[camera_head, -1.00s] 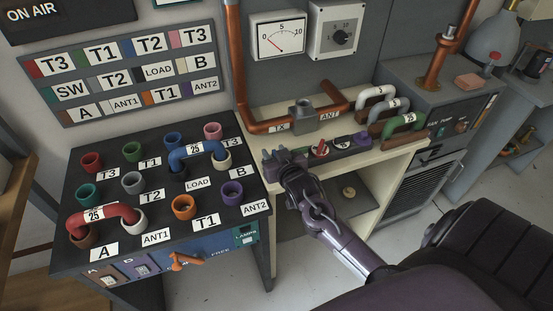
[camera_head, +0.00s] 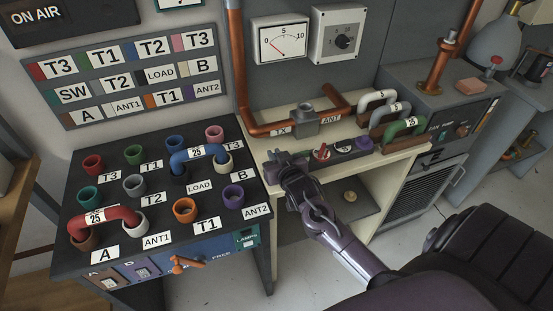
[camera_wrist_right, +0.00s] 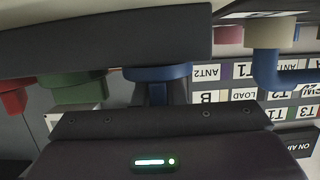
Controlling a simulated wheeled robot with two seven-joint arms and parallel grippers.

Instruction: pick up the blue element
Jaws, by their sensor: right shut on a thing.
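My right gripper (camera_head: 284,160) is at the left end of the cream shelf (camera_head: 403,158), close to the right edge of the black socket panel. In the right wrist view its dark jaws (camera_wrist_right: 158,82) are shut on the blue element (camera_wrist_right: 158,72), whose round blue head and narrower stem show between them. In the head view the gripper hides the blue element, so I cannot tell whether it touches the shelf. My left gripper is not in view.
The socket panel (camera_head: 118,228) carries a blue U-link (camera_head: 198,153) and a red U-link (camera_head: 100,215). A copper pipe (camera_head: 265,131) runs behind the shelf. White, grey and green (camera_head: 408,127) U-links stand at its right end.

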